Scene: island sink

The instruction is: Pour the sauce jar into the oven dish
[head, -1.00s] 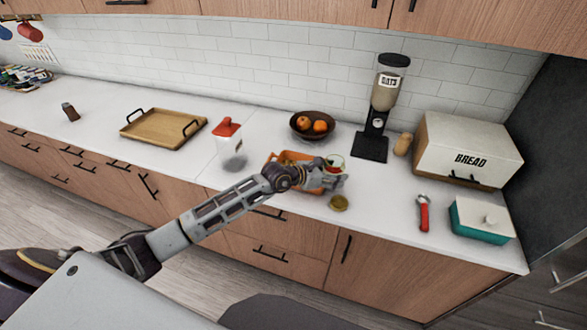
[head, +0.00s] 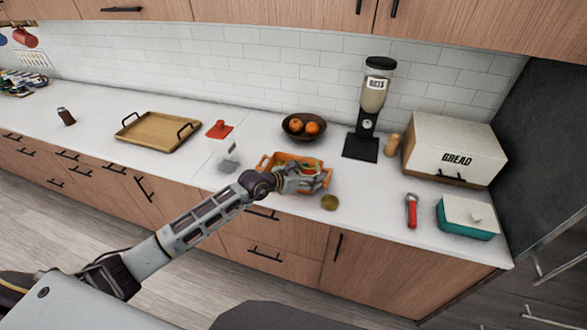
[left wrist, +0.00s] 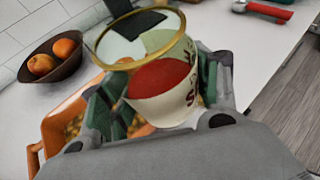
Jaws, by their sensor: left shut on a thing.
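The sauce jar (left wrist: 165,85) is lidless, with a gold rim, a label and red sauce inside. My left gripper (head: 308,180) is shut on it; the fingers show on both sides of the jar in the left wrist view. In that view the mouth is towards the upper left and the jar looks tilted. The orange oven dish (head: 265,163) is on the counter under the gripper, partly hidden by it. It also shows in the left wrist view (left wrist: 57,130), behind the fingers, with food pieces inside. I cannot tell whether sauce is flowing. My right gripper is not in view.
A gold-green lid (head: 329,202) lies right of the dish near the counter edge. A fruit bowl (head: 290,125) and a dispenser (head: 362,145) stand behind. A red-handled tool (head: 411,212) and a teal box (head: 465,222) are farther right. A wooden tray (head: 158,132) is left.

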